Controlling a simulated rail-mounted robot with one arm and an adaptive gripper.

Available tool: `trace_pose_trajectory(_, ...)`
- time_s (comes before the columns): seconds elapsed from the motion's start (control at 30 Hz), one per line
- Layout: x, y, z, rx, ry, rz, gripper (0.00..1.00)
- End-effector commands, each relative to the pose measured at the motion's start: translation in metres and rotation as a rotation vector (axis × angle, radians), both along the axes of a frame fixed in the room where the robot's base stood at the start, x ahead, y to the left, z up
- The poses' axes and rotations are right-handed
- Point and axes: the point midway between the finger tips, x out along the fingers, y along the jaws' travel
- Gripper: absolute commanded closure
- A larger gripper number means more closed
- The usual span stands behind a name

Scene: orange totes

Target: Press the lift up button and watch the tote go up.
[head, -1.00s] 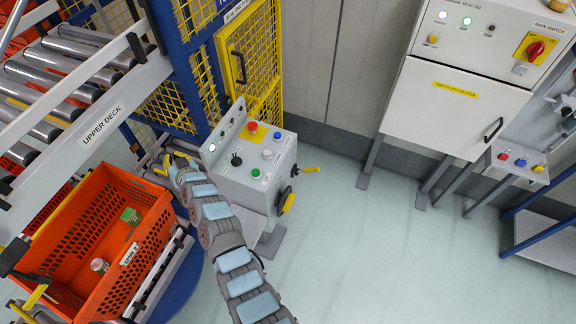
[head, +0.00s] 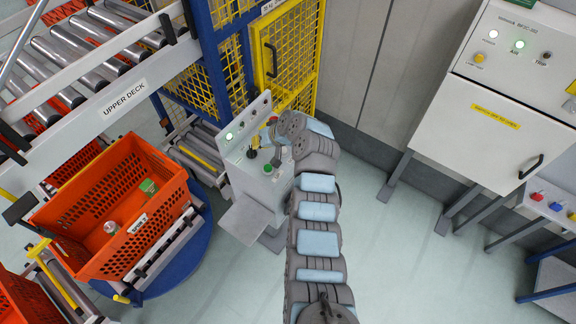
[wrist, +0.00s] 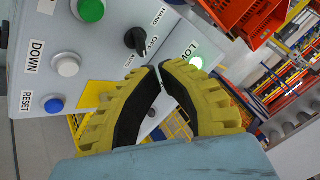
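The grey control box (head: 250,190) stands beside the yellow cage. Its green button (head: 268,169) shows in the head view and also at the top edge of the wrist view (wrist: 90,9), its label out of sight. In the wrist view are the white DOWN button (wrist: 67,65), blue RESET button (wrist: 54,104), black HAND/OFF/AUTO selector (wrist: 137,39) and lit LOW lamp (wrist: 195,62). My gripper (wrist: 160,68) is over the panel near the selector, empty, its yellow-and-black fingertips together. The orange tote (head: 82,243) sits low on the lift, holding a green block and a round item.
The upper deck (head: 125,97) of rollers stands above and behind the tote. The yellow mesh cage (head: 292,55) is behind the control box. A white cabinet (head: 490,130) stands at the right. The floor between box and cabinet is clear.

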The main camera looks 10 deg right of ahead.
Motion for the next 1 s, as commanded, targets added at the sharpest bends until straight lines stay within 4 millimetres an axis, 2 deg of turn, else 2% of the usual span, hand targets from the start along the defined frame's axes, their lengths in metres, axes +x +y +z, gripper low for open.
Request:
trace_pose_trajectory(0.2,-0.009,0.006,0.0,0.0,0.041,0.031,1.0)
trace_pose_trajectory(0.67,-0.009,0.005,-0.003,-0.001,0.041,0.031,1.0)
trace_pose_trajectory(1.0,-0.009,0.005,-0.031,0.0,0.042,0.031,1.0)
